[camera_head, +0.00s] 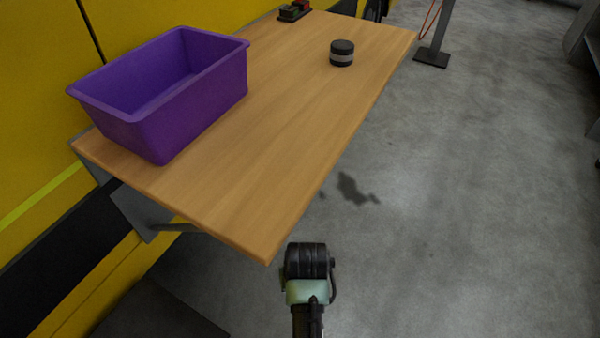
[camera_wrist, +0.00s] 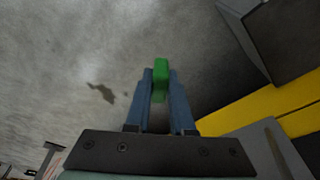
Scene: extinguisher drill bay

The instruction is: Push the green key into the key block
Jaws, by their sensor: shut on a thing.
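In the wrist view my gripper (camera_wrist: 160,96) is shut on the green key (camera_wrist: 161,68), which sits between the two blue fingers and sticks out past their tips. Bare grey floor lies behind the key in that view. In the head view my arm shows low in the middle, off the near end of the table, and the fingers and key are hidden. A small dark block (camera_head: 294,13) with red and green parts on it stands at the far end of the table; it looks like the key block, but its details are too small to tell.
A purple bin (camera_head: 205,105) stands on the left of the wooden table (camera_head: 270,150). A black and grey round can (camera_head: 342,54) stands near the right edge. The table middle is clear. A post with a dark foot (camera_head: 432,57) stands beyond the table's far right corner.

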